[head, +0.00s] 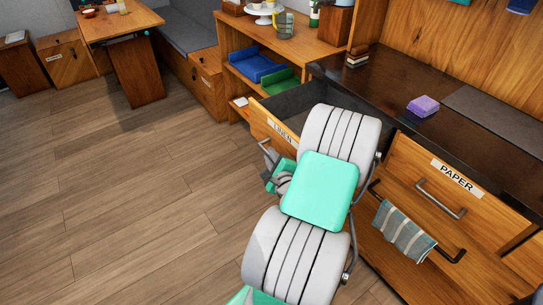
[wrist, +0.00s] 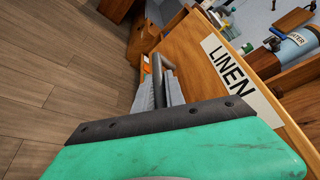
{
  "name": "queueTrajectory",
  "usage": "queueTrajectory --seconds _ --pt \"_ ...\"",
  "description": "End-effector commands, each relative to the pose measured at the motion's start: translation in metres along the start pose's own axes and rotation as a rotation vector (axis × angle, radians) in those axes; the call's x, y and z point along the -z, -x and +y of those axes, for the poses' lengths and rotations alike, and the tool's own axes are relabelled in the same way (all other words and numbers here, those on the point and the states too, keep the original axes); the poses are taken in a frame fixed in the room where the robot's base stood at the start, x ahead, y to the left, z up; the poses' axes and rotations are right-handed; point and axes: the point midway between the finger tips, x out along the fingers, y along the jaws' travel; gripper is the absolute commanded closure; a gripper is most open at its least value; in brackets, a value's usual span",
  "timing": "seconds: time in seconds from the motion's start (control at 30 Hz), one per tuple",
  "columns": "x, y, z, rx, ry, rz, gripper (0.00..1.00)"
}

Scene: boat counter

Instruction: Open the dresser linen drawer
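The linen drawer stands pulled out from the dresser; its wooden front with a white LINEN label (head: 283,132) shows in the head view, and its dark grey inside (head: 286,103) is visible. In the wrist view the drawer front (wrist: 190,55) fills the middle, with the label (wrist: 229,68) at right. The grey bar handle (wrist: 157,78) sits between my gripper's (wrist: 160,92) fingers, which appear closed about it. In the head view my gripper (head: 270,165) is at the drawer front, and my arm hides much of the drawer and its right side.
The dark dresser top (head: 390,95) holds a purple sponge (head: 423,106). A PAPER drawer (head: 445,190) is shut at right, with a striped towel (head: 403,232) on a rail below. Open shelves with blue and green trays stand behind. The wooden floor (head: 130,200) at left is clear.

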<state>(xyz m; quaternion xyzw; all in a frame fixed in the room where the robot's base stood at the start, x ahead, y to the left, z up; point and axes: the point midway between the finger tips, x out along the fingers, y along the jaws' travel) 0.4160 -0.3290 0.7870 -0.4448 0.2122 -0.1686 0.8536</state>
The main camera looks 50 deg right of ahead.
Motion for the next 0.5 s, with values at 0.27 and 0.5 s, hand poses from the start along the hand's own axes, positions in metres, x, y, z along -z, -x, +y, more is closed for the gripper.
queueTrajectory --seconds 0.27,0.5 --pt "0.0002 -0.0003 -0.0003 0.0 0.0 -0.001 0.64" --pt "0.0005 0.001 -0.0006 0.001 0.0 0.0 0.64"
